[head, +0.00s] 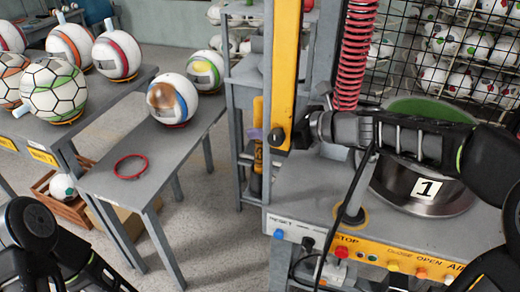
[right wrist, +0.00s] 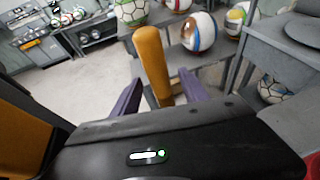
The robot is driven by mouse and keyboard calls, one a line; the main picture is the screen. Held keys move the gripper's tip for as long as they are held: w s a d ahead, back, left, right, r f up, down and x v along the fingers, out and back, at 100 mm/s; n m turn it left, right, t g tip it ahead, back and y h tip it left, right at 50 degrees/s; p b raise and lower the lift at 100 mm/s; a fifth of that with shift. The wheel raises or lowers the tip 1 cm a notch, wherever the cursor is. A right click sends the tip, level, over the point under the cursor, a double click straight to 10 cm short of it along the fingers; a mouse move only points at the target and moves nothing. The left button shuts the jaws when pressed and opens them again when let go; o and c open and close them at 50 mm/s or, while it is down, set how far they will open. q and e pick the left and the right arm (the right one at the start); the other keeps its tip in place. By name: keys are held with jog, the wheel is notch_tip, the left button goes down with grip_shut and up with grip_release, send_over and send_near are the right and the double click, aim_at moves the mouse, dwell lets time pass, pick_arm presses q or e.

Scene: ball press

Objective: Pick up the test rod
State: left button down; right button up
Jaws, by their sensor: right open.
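A yellow-orange rod, which looks like the test rod (right wrist: 152,58), stands upright between the two purple fingers of my right gripper (right wrist: 160,88) in the right wrist view. The fingers are apart, one on each side of it, and I cannot tell whether either touches it. In the head view a yellow upright piece (head: 258,108) shows behind the purple fingertip of my right gripper (head: 256,134), beside the press column; it seems to be the same rod. Its lower end is partly hidden. My left arm shows at lower left, but its gripper is not visible.
The press column (head: 284,60) stands close beside my right gripper. A mould marked 1 (head: 425,188) and a button panel (head: 370,252) are at right. A grey table (head: 150,150) holds a ball (head: 172,98) and a red ring (head: 131,166). Open floor lies between tables and press.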

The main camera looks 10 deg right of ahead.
jog(key=x, duration=0.4)
jog(key=shift+w+a+f, duration=0.1)
jog(key=shift+w+a, duration=0.1)
jog(key=shift+a, duration=0.05)
dwell(0.3)
grip_shut()
dwell(1.2)
